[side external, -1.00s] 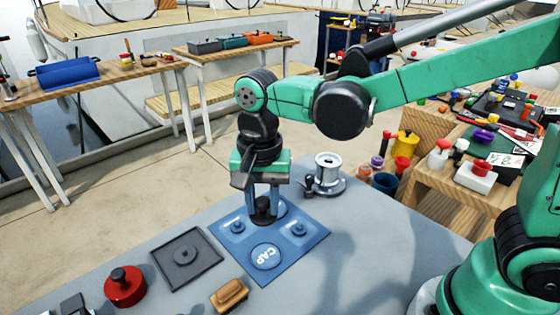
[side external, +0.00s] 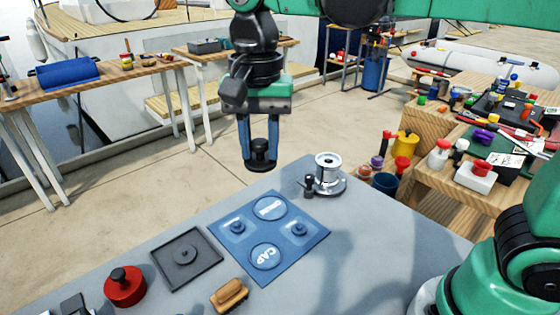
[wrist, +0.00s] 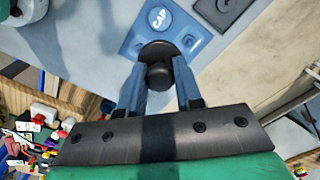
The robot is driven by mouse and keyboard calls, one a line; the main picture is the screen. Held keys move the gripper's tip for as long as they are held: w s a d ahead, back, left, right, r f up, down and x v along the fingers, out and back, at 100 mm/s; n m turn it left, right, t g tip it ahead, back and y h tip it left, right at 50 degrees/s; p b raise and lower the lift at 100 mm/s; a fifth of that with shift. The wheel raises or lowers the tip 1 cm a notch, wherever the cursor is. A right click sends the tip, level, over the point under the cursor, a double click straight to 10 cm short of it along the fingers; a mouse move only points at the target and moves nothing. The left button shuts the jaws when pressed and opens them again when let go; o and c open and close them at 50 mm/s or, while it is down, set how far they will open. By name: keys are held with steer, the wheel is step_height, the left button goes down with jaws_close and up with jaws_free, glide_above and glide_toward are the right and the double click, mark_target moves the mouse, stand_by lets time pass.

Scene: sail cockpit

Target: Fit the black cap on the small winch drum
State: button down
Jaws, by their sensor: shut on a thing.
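My gripper (side external: 260,145) is shut on the black cap (side external: 261,163) and holds it in the air above the far side of the grey table. In the wrist view the cap (wrist: 160,76) sits between my two blue fingers, gripped by its knob. The small winch drum (side external: 328,167) is silver and stands upright on its grey base to the right of the cap, its top uncovered. A small black-knobbed piece (side external: 309,184) stands at its left side. The drum does not show in the wrist view.
A blue mat (side external: 286,264) marked CAP lies in front of the drum, with small blue knobbed parts on it. A grey square tray (side external: 187,258), a red knobbed cap (side external: 125,286) and a wooden-topped brush (side external: 230,294) lie nearer.

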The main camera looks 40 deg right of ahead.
steer(key=shift+r, duration=1.5)
steer(key=w+d+f+m, duration=0.2)
steer(key=w+d+f, duration=0.35)
steer(key=d, duration=0.45)
steer(key=m, duration=0.3)
glide_above(329, 161)
steer(key=f, duration=0.5)
steer(key=shift+w+a+f, duration=0.1)
steer(key=shift+a+f, duration=0.2)
steer(key=shift+f, duration=0.1)
steer(key=shift+d+f, duration=0.3)
steer(key=shift+f, duration=1.3)
steer(key=shift+f, duration=0.95)
steer(key=shift+c, duration=0.5)
jaws_free()
